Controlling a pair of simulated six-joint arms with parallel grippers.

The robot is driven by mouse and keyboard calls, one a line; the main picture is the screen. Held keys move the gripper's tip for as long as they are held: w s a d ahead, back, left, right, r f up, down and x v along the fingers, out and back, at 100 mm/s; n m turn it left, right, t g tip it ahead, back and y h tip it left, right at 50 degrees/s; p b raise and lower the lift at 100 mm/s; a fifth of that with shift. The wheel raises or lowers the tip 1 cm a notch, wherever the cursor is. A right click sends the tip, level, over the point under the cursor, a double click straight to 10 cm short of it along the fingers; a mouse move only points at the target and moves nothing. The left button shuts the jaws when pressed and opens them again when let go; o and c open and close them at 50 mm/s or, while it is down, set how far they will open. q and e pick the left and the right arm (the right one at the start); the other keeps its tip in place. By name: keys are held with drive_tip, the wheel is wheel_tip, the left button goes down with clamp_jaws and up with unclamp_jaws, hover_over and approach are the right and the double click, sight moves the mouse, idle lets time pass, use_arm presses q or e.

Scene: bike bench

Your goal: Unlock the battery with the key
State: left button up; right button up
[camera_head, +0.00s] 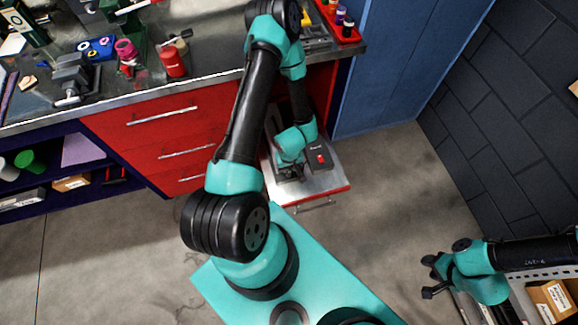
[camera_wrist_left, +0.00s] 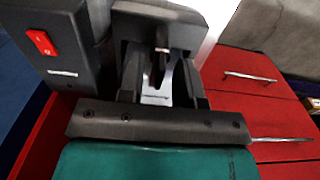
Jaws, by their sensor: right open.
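A black box with a red switch (camera_head: 318,159), likely the battery unit, sits in the open drawer at the bench's right end. It also shows large at the upper left of the left wrist view (camera_wrist_left: 48,45). My left gripper (camera_head: 289,172) points down into this drawer, just left of the box. In the left wrist view its two dark fingers (camera_wrist_left: 160,88) stand on either side of a thin dark piece, which may be the key. I cannot tell whether they grip it. My right gripper (camera_head: 432,276) is open and empty at the lower right, far from the drawer.
The red drawer fronts (camera_head: 160,140) are left of the open drawer (camera_head: 325,188), and a blue cabinet (camera_head: 385,70) stands right of it. The bench top holds a vise (camera_head: 72,78) and a red can (camera_head: 172,62). A cart with boxes (camera_head: 550,298) is beside my right arm.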

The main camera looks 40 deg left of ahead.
use_arm(q)
clamp_jaws()
drive_tip(key=shift+n, duration=0.5)
drive_tip(key=n, duration=0.2)
drive_tip(key=shift+n, duration=0.4)
drive_tip(key=n, duration=0.4)
drive_tip(key=shift+n, duration=0.3)
drive_tip(key=n, duration=0.4)
drive_tip(key=shift+n, duration=2.4)
